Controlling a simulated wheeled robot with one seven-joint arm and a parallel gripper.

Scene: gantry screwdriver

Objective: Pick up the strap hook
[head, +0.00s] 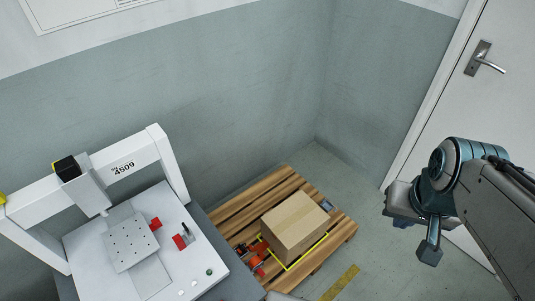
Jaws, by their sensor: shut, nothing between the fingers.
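Small orange-red and dark parts (257,264) lie on the wooden pallet, against the left side of a cardboard box. A yellow strap (302,256) runs along the box's base near them. The strap hook may be among these parts, but they are too small to tell apart. My gripper (429,252) hangs at the right of the head view, high and well apart from the pallet. It is shut and empty.
The cardboard box (295,226) sits on the pallet (231,217). A white gantry machine (120,165) on a grey bench stands left of it, with red blocks on its plate. A door (495,110) is at right. Grey floor is clear between pallet and door.

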